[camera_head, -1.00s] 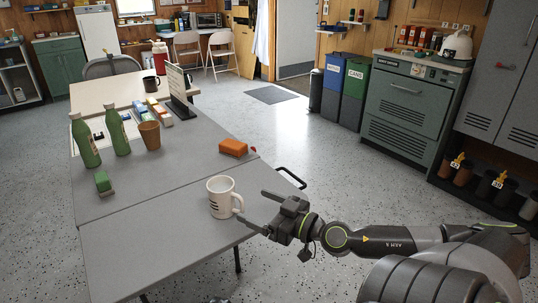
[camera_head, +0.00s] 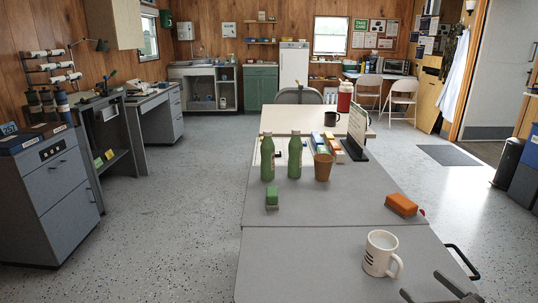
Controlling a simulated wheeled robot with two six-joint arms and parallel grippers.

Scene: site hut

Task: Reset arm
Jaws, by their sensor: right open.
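My right gripper (camera_head: 428,290) shows only in part at the bottom right edge of the head view. Its dark fingers are apart and empty, just in front and to the right of a white mug (camera_head: 380,253). The mug stands upright on the near part of the grey table (camera_head: 300,265), its handle toward the gripper. I cannot tell whether a finger touches it. The rest of my right arm is out of the picture. My left gripper is not in view.
On the table are two green bottles (camera_head: 295,157), a brown cup (camera_head: 323,167), a green block (camera_head: 272,196), an orange block (camera_head: 402,204) and a dark sign stand (camera_head: 357,130). A black rail (camera_head: 462,260) juts from the right edge. The floor at left is clear.

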